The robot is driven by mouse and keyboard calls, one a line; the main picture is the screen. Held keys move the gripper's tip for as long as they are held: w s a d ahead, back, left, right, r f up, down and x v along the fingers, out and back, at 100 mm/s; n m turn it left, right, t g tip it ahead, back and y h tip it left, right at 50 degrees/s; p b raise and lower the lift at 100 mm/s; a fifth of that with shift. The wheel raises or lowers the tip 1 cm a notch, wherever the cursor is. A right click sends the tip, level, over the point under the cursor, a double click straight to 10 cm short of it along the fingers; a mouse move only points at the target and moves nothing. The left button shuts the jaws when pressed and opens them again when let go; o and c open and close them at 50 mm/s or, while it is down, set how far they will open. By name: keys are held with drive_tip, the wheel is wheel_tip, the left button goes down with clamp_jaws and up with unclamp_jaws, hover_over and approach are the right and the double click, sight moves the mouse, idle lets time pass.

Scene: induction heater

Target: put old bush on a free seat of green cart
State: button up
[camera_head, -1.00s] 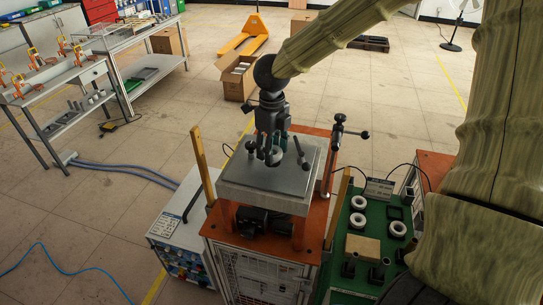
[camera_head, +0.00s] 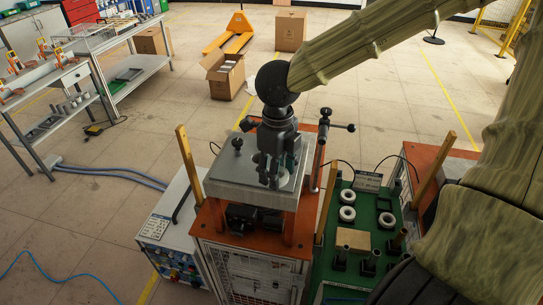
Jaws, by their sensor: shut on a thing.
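My gripper (camera_head: 270,183) points down over the grey metal plate of the heater (camera_head: 222,178), left of the green cart. It is shut on the old bush (camera_head: 282,181), a small greyish piece mostly hidden by the fingers. I cannot tell whether the bush touches the plate or hangs just above it. The green cart (camera_head: 325,272) stands right of the heater. White rings sit on it at the back left (camera_head: 348,197), below that (camera_head: 347,214) and at the middle right (camera_head: 387,220). A dark square seat (camera_head: 383,205) on it looks empty.
A tan block (camera_head: 353,240) and several dark upright holders (camera_head: 371,262) stand on the cart's front part. My arm covers the right side.

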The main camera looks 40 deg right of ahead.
sight(281, 181)
drive_tip(key=shift+s+a+r+p, duration=0.2)
drive_tip(key=shift+s+p, duration=0.1)
drive_tip(key=shift+s, duration=0.25)
drive_tip(key=shift+s+a+r+p, duration=0.1)
drive_tip(key=shift+s+a+p, duration=0.15)
drive_tip(key=shift+s, duration=0.25)
drive_tip(key=shift+s+r, duration=0.1)
drive_tip(key=shift+s, duration=0.05)
drive_tip(key=shift+r+p, duration=2.35)
drive_tip(key=shift+p, duration=0.7)
drive_tip(key=shift+r, duration=1.15)
